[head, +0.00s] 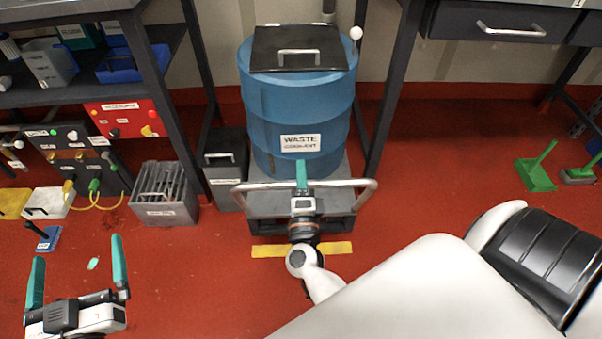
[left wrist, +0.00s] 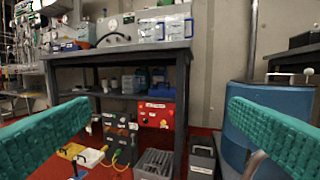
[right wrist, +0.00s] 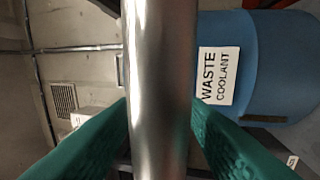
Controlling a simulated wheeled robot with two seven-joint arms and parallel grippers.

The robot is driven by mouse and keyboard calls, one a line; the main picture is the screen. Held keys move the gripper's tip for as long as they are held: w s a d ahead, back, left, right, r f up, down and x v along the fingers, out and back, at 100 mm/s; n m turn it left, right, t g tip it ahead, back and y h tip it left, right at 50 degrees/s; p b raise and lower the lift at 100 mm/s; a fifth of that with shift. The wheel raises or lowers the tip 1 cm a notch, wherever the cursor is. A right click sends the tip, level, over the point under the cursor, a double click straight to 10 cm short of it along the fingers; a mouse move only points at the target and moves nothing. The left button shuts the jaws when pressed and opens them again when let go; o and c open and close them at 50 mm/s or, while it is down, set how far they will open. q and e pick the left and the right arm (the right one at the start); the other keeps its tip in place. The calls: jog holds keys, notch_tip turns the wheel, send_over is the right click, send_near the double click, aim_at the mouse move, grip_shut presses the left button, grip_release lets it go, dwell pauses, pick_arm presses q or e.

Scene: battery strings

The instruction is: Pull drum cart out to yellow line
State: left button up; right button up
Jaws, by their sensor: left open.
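The yellow line (head: 335,248) lies on the floor just in front of the cart, partly hidden by my right arm. My left gripper (head: 77,265) is open and empty at lower left.
A dark bin (head: 224,165) stands close beside the cart's left. A grey crate (head: 163,205) and a shelf rack (head: 150,60) are further left. A green dustpan (head: 537,172) lies on the right. The red floor in front of the cart is mostly clear.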

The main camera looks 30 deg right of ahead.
pick_arm(q)
jog(key=f, duration=0.1)
jog(key=f+g, duration=0.2)
jog(key=shift+s+a+y+p, duration=0.2)
jog(key=shift+a+y+p, duration=0.1)
jog(key=shift+y+p, duration=0.1)
pick_arm(e)
jog(key=v, duration=1.2)
jog(key=shift+a, duration=0.1)
